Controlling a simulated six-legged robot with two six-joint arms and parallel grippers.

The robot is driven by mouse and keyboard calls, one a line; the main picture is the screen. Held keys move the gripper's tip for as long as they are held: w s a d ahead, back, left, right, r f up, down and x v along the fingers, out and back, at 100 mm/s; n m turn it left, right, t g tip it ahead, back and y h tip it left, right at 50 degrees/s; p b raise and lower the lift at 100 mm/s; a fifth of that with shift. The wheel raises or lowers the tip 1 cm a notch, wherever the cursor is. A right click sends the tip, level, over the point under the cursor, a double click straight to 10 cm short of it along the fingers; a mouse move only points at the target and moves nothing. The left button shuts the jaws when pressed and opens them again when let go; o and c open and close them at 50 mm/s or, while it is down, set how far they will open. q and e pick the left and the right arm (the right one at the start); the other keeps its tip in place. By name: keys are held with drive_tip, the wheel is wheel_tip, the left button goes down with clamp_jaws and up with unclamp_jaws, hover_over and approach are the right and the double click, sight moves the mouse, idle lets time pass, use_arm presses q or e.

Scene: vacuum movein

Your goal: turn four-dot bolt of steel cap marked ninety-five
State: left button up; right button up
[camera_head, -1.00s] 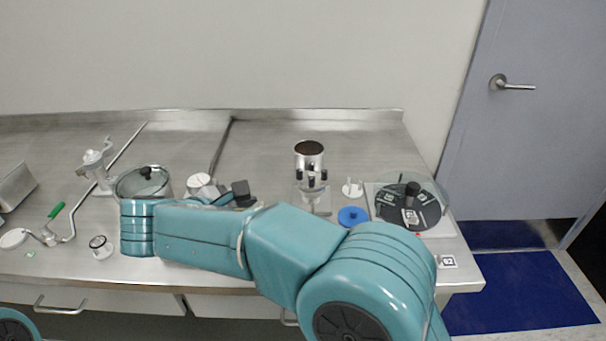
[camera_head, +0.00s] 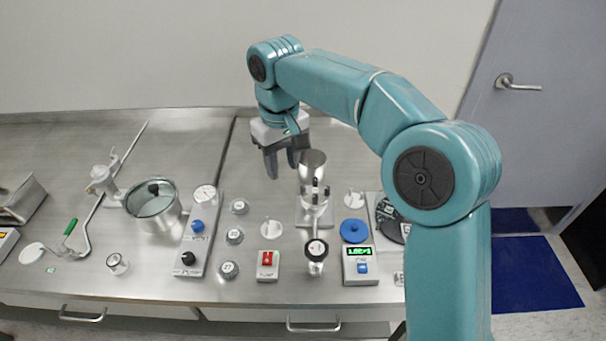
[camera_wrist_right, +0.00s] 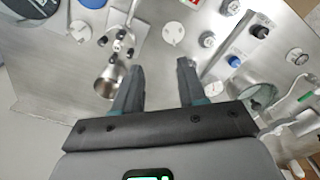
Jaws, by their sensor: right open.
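My right gripper (camera_head: 282,170) is open and empty, pointing down above the back of the bench, left of a steel funnel-like cup (camera_head: 313,168) with black bolt-like parts below its rim. In the right wrist view, the open fingers (camera_wrist_right: 160,75) point towards the bench, and the cup (camera_wrist_right: 107,82) lies beside the left finger. Three small round steel caps stand in a column: a back one (camera_head: 239,206), a middle one (camera_head: 234,237) and a front one (camera_head: 228,270). Their numbers and any dots are too small to read surely. My left gripper is out of view.
A gauge panel (camera_head: 196,240) with blue and black knobs and a lidded pot (camera_head: 153,212) stand left of the caps. A red switch box (camera_head: 268,264), a green-display box (camera_head: 360,265) and a blue disc (camera_head: 354,231) stand at the front right.

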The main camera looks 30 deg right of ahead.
wheel_tip(320, 180, up, 3)
drive_tip(key=m+p, duration=0.2)
hover_over(315, 195)
drive_tip(key=a, duration=0.1)
drive_tip(key=d, duration=0.1)
wheel_tip(315, 195, down, 16)
drive_tip(key=shift+a+r+p, duration=0.1)
drive_tip(key=shift+r+p, duration=0.15)
drive_tip(key=shift+p, duration=0.15)
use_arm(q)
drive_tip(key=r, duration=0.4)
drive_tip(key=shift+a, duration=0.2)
use_arm(e)
drive_tip(key=shift+s+f, duration=0.15)
drive_tip(key=shift+f, duration=0.25)
clamp_jaws()
